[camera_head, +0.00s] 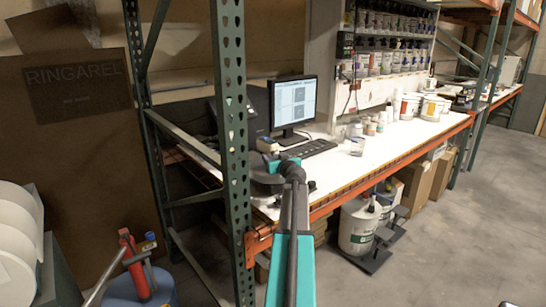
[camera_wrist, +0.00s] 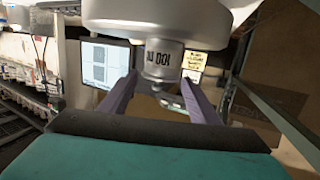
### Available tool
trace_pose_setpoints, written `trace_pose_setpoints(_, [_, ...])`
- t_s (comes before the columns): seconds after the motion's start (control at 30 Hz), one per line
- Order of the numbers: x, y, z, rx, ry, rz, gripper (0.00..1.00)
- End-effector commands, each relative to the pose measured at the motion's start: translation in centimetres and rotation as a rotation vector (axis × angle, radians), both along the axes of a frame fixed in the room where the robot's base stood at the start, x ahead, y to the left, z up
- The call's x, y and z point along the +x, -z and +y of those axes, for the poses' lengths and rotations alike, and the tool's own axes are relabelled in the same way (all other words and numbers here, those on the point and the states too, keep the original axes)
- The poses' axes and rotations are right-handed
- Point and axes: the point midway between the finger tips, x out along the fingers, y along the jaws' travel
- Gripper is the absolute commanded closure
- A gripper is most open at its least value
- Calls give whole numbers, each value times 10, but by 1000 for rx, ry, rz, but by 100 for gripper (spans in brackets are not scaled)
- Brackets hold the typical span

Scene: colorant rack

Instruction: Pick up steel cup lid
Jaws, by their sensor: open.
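In the wrist view, which looks turned over, my gripper (camera_wrist: 160,86) is open, with one pale purple finger on each side. A shiny steel piece, apparently the steel cup lid (camera_wrist: 165,58), shows between the fingertips. It has dark marks on its side and a narrower end toward my gripper. It adjoins a wide, pale grey round body (camera_wrist: 155,27) at the top edge. I cannot tell whether the fingers touch it. In the head view my arm hides much of this spot, and a dark round thing (camera_head: 264,184) shows just left of the arm's end.
The white bench (camera_head: 395,135) holds a monitor (camera_head: 293,101), a keyboard (camera_head: 308,148) and several tubs (camera_head: 431,108). A green rack post (camera_head: 234,150) stands close left of my arm. A shelf of bottles (camera_head: 385,62) is behind. Open floor (camera_head: 440,235) lies right.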

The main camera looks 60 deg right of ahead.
Motion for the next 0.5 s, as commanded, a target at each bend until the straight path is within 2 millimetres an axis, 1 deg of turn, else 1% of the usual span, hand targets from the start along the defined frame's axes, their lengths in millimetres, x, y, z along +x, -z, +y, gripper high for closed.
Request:
trace_pose_setpoints(0.43, [-1,0,0,0,1,0,43])
trace_pose_setpoints(0.47, [-1,0,0,0,1,0,45])
trace_pose_setpoints(0.5, [-1,0,0,0,1,0,52])
